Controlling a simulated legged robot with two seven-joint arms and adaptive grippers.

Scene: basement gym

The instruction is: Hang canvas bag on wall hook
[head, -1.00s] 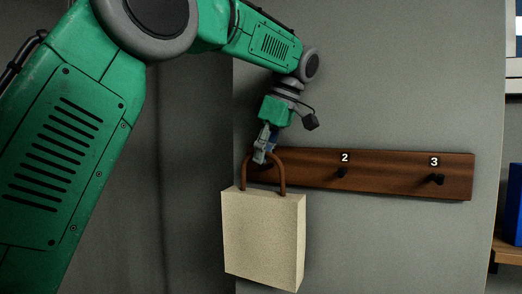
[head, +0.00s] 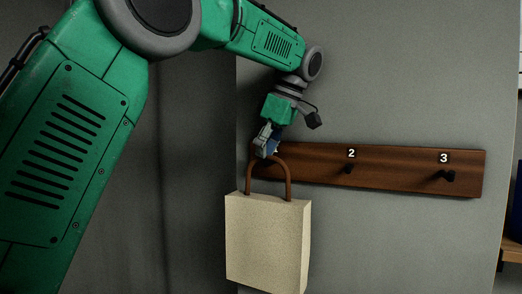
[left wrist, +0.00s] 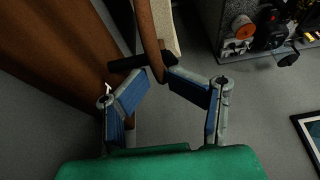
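The cream canvas bag (head: 266,242) hangs upright below my left gripper (head: 264,154), with its brown looped handle (head: 289,180) at the top. In the left wrist view, the blue-padded fingers of my left gripper (left wrist: 158,73) close in on the handle (left wrist: 150,35) from both sides. A black peg (left wrist: 127,62) reaches from the board to right beside the handle and the left fingertip. I cannot tell whether the handle is around that peg. The brown wall board (head: 400,180) shows hook 2 (head: 347,170) and hook 3 (head: 446,175), both empty. Its left end is hidden behind the gripper and handle. My right gripper is out of view.
The grey wall (head: 400,80) is clear above and below the board. A wooden shelf (head: 513,254) stands at the far right. In the left wrist view, a dark picture frame (left wrist: 310,135) and cluttered gear (left wrist: 265,35) show at the right.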

